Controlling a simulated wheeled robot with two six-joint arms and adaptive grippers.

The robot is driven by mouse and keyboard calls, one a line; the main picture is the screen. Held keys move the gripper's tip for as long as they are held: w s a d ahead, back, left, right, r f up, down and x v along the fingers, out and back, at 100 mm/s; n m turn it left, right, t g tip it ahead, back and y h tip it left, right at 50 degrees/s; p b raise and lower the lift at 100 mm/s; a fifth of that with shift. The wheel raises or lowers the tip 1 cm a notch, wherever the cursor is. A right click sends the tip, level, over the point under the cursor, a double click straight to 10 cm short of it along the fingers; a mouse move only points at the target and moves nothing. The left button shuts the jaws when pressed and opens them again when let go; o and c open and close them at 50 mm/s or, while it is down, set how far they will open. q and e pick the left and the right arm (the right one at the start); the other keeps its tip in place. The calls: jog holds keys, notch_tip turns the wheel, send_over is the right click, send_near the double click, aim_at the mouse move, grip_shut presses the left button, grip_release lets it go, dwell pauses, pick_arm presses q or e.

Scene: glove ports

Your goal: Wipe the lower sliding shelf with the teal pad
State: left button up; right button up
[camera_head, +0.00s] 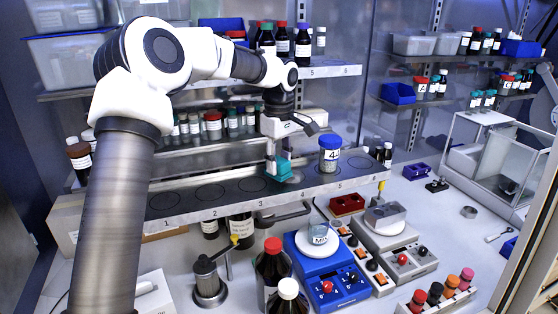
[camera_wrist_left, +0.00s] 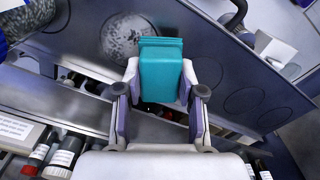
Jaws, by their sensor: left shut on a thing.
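The teal pad (camera_head: 279,167) is held between the fingers of my left gripper (camera_head: 279,152), which is shut on it; the pad also shows in the left wrist view (camera_wrist_left: 161,72). The lower sliding shelf (camera_head: 232,188) is a dark board with marked circles and a numbered pale front edge. The pad is over the circle near number 4; whether it touches the board I cannot tell. In the left wrist view a grey speckled smudge (camera_wrist_left: 130,40) covers a circle beside the pad. My right gripper is not in view.
A blue-capped jar labelled 4 (camera_head: 330,155) stands on the shelf just right of the pad. Bottles line the shelf behind (camera_head: 213,124). Below are a blue stirrer (camera_head: 322,270), a red-capped bottle (camera_head: 272,265) and a metal pot (camera_head: 208,280). The shelf's left part is clear.

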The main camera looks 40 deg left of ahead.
pick_arm(q)
jog(key=shift+w+f, duration=0.15)
jog(key=shift+f, duration=0.45)
jog(key=shift+f+b, duration=0.25)
jog(key=shift+b, duration=0.1)
jog(key=shift+d+r, duration=0.1)
